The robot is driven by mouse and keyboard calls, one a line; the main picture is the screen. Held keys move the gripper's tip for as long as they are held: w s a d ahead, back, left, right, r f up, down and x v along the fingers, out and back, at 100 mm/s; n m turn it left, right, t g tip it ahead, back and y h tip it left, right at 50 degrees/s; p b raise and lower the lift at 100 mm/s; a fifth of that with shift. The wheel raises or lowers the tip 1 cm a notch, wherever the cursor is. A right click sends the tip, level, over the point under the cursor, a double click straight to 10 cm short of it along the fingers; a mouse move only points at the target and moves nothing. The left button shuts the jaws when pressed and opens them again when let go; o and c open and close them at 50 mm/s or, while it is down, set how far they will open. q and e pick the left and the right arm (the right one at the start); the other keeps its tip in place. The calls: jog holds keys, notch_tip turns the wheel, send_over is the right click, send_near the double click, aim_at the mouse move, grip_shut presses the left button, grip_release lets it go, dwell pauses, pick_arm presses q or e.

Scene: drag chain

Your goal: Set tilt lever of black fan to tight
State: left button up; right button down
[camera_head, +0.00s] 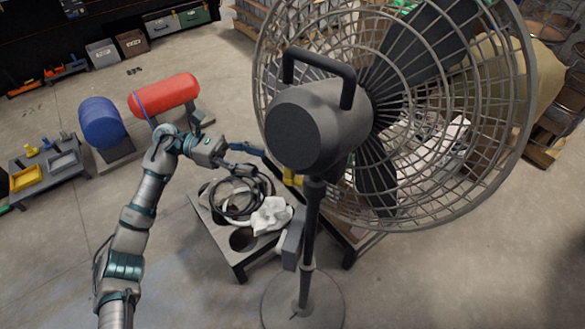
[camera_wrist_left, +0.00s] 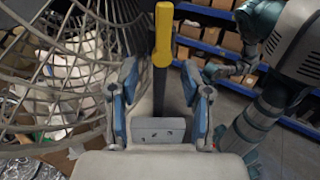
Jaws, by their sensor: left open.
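The black fan (camera_head: 307,120) stands large at the right of the head view, with its round cage, motor housing and pole. The yellow tilt lever (camera_head: 292,178) shows small beside the pole, partly hidden behind it. In the left wrist view the lever (camera_wrist_left: 162,35) stands nearly upright, its rounded end in front of the dark pole. My left gripper (camera_head: 252,160) reaches in from the left towards the pole. In the wrist view its fingers (camera_wrist_left: 161,85) are open, spread on either side of the line of the lever, and nothing is gripped. My right gripper is not seen.
A low grey table (camera_head: 225,247) with coiled black hose (camera_head: 240,200) and white cloth (camera_head: 271,215) lies below my left arm. The fan cage (camera_wrist_left: 65,75) fills the left of the wrist view. Blue and red tanks (camera_head: 163,95) stand behind. Floor at the left front is open.

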aim_at(286, 171)
pick_arm(q)
jog(key=x, duration=0.8)
jog(key=shift+s+d+p, duration=0.2)
jog(key=shift+s+p, duration=0.1)
jog(key=shift+d, duration=0.65)
jog(key=shift+s, duration=0.1)
jog(key=c, duration=0.6)
jog(key=shift+a, duration=0.2)
grip_shut()
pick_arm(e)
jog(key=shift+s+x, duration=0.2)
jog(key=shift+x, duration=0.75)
